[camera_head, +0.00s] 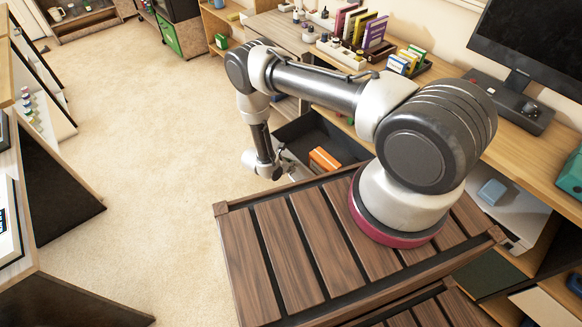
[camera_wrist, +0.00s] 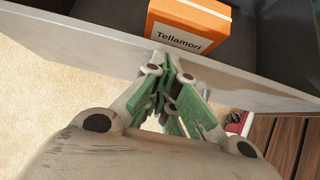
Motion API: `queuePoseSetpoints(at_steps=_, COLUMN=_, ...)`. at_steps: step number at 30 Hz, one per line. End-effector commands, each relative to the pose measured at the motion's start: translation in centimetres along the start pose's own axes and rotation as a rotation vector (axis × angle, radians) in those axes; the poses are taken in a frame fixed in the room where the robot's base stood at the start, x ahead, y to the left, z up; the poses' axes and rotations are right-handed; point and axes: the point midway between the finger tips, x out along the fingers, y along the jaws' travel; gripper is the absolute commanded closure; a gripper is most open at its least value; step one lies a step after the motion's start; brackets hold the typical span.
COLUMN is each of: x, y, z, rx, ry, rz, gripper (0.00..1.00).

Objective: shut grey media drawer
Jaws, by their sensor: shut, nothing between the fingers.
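The grey media drawer (camera_head: 306,127) stands open under the desk, with a dark inside. Its pale grey front panel (camera_wrist: 85,50) crosses the wrist view. An orange and white box (camera_head: 324,160) lies in the drawer. In the wrist view the box (camera_wrist: 188,25) is marked "Tellamori". My gripper (camera_head: 287,168) is low at the near side of the drawer. In the wrist view my gripper (camera_wrist: 172,62) is shut and empty, its tips over the front panel near the top edge. I cannot tell whether they touch it. My arm hides part of the drawer in the head view.
The wooden desk (camera_head: 535,150) carries books, small bottles and a monitor (camera_head: 530,45). My slatted brown deck (camera_head: 290,250) is close to the drawer. Beige carpet (camera_head: 150,150) is clear to the left. A dark-sided cabinet (camera_head: 60,190) stands at far left.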

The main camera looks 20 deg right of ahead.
Motion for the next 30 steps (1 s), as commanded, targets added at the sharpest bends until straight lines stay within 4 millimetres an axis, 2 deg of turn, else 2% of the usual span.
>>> queuePoseSetpoints(at_steps=8, x=3.0, y=-0.1, z=3.0, rx=0.005, ry=0.000, rz=-0.005, gripper=1.00)
queuePoseSetpoints(at_steps=21, x=11.1, y=-0.1, z=11.1, rx=0.005, ry=-0.001, rz=-0.003, gripper=1.00)
queuePoseSetpoints(at_steps=30, x=15.1, y=-0.1, z=15.0, rx=0.003, ry=0.000, rz=-0.002, gripper=1.00)
